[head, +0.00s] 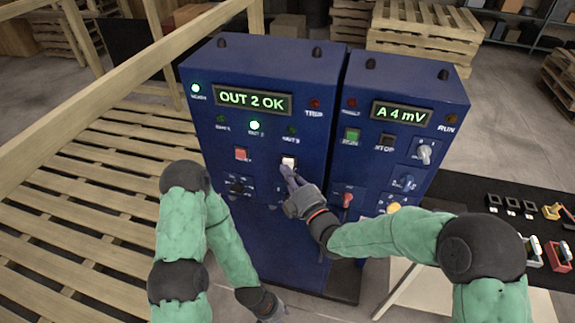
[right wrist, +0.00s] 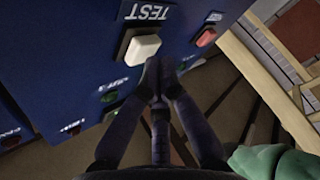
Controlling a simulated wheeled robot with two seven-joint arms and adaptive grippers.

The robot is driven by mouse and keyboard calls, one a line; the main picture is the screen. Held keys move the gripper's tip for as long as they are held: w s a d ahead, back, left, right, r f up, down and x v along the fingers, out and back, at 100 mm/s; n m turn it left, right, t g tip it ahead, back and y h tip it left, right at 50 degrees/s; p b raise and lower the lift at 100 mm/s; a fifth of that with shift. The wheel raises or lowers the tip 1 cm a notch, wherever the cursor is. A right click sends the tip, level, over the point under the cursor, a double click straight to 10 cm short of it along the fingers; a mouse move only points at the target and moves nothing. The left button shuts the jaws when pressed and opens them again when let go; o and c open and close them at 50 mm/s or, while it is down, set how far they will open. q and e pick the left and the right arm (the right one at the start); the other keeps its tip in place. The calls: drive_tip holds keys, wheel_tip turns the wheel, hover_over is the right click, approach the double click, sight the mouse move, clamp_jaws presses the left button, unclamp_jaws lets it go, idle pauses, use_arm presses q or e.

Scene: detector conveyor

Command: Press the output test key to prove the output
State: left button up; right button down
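The white test key (head: 289,161) is on the left blue panel (head: 262,78), below the lamps. It also shows in the right wrist view (right wrist: 143,47) beside the label TEST. My right gripper (head: 288,174) is shut and empty. In the right wrist view its closed fingertips (right wrist: 154,74) are right beside the key; I cannot tell whether they touch it. The panel's display (head: 252,99) reads OUT 2 OK. The OUT 2 lamp (head: 255,125) is lit green. My left gripper (head: 277,314) is at the bottom edge, partly cut off, its fingers unclear.
A red button (head: 241,154) is left of the key. The right blue panel (head: 420,92) reads A 4 mV and carries a red switch (head: 347,200), knobs and run and stop buttons. A dark table (head: 470,190) with small parts is at right. Wooden pallet slats (head: 90,200) are at left.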

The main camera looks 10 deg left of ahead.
drive_tip(key=shift+s, duration=0.5)
drive_tip(key=s+b, duration=0.1)
drive_tip(key=s, duration=0.4)
drive_tip(key=shift+a, duration=0.15)
drive_tip(key=shift+f, duration=0.15)
idle(0.7)
drive_tip(key=d+f+m+g+h, duration=0.2)
drive_tip(key=d+f+m, duration=0.25)
drive_tip(key=f, duration=0.45)
drive_tip(key=s+d+f+m+g+h, duration=0.1)
drive_tip(key=d+f+m+g+h, duration=0.25)
drive_tip(key=f, duration=0.55)
drive_tip(key=d+f+m+h, duration=0.2)
drive_tip(key=d+f+m, duration=0.2)
drive_tip(key=d+f, duration=0.35)
drive_tip(key=s+d+f+m+g+h, duration=0.1)
drive_tip(key=s+d+f+m+g, duration=0.3)
drive_tip(key=s+f, duration=0.3)
drive_tip(key=s+d+f+m+g, duration=0.4)
drive_tip(key=s+f+m, duration=0.3)
drive_tip(key=s, duration=0.5)
drive_tip(key=shift+s+d+f+h, duration=0.2)
drive_tip(key=shift+s+f+h, duration=0.15)
drive_tip(key=shift+f, duration=0.3)
